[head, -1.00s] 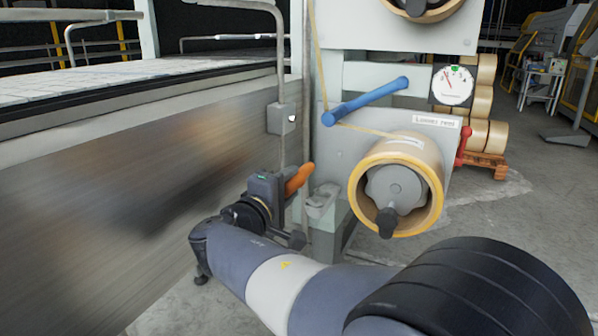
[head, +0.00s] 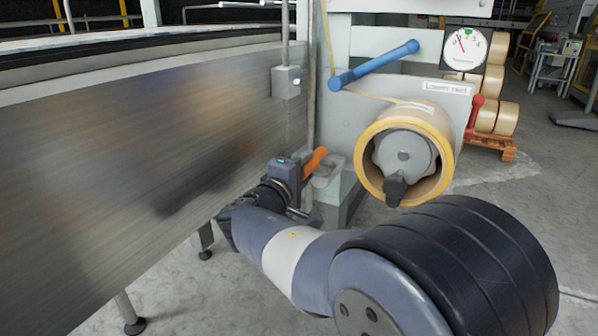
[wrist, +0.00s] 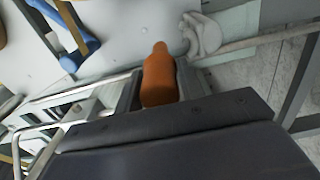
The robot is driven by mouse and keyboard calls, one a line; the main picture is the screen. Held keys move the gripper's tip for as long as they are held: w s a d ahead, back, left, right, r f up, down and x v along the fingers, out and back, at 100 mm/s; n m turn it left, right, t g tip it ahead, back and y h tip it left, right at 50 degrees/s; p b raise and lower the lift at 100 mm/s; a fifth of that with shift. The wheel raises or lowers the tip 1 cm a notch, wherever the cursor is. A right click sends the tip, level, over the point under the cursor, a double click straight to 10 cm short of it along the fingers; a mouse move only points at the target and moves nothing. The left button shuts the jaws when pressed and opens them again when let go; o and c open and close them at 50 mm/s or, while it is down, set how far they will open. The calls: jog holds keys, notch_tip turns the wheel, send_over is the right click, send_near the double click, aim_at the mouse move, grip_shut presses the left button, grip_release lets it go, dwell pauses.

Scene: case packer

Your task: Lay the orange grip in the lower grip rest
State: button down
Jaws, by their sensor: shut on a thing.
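The orange grip (head: 315,160) is held in my gripper (head: 300,168), its free end pointing up and right in the head view. In the wrist view the orange grip (wrist: 159,78) sticks out past the dark gripper body. The lower grip rest appears to be the pale grey cradle (head: 328,171) on the machine's side, just right of and partly behind the grip. It also shows in the wrist view (wrist: 203,34), up and right of the grip's tip, with a gap between. I cannot tell in the head view whether they touch.
The lower reel (head: 403,155) with its yellow-edged tape roll stands right of the rest. A blue bar (head: 375,66) juts out above it. A steel conveyor side (head: 130,140) runs close along the left of my arm. A grey box (head: 286,82) is above the gripper.

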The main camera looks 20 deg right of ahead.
jog(key=shift+p+x, duration=0.35)
jog(key=shift+x, duration=1.65)
jog(key=shift+f+b, duration=0.35)
jog(key=shift+f+b, duration=1.1)
jog(key=shift+b, duration=0.15)
grip_release()
